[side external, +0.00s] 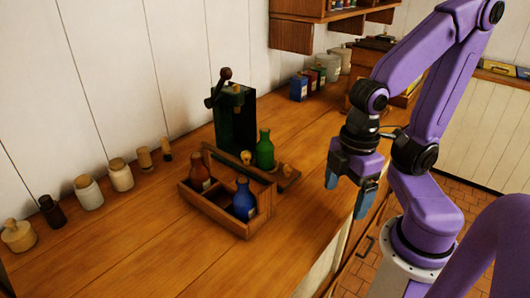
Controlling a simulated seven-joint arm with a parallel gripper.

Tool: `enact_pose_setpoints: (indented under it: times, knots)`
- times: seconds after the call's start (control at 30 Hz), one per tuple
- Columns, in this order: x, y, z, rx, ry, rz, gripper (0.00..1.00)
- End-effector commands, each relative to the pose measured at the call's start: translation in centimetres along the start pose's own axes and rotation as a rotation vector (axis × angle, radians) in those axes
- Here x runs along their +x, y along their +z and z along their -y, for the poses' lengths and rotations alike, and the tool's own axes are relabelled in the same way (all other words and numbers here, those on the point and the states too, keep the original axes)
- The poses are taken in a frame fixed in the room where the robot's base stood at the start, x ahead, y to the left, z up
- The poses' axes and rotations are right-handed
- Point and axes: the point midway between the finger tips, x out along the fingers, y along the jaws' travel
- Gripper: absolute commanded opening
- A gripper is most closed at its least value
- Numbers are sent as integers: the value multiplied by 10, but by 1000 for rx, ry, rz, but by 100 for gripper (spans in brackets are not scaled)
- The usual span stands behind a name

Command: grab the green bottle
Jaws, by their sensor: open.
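My gripper (344,197) is to the right of the bottle, over the counter's front edge. Its blue fingers point down and are apart, with nothing between them.
The carrier holds a brown bottle (199,172) and a blue bottle (244,200). A dark green grinder with a crank (235,118) stands behind the green bottle. Jars (88,192) line the wall at left. The counter (140,255) is clear at front left.

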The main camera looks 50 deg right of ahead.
Motion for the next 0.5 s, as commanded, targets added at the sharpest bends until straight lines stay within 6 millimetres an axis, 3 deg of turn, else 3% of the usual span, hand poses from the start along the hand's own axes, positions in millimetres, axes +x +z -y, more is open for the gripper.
enact_pose_setpoints:
  times: [0.3, 0.5]
  knots:
    - [-51, -3, 0, -1, 0, -9, 89]
    - [-44, -21, -28, 80, 56, -58, 89]
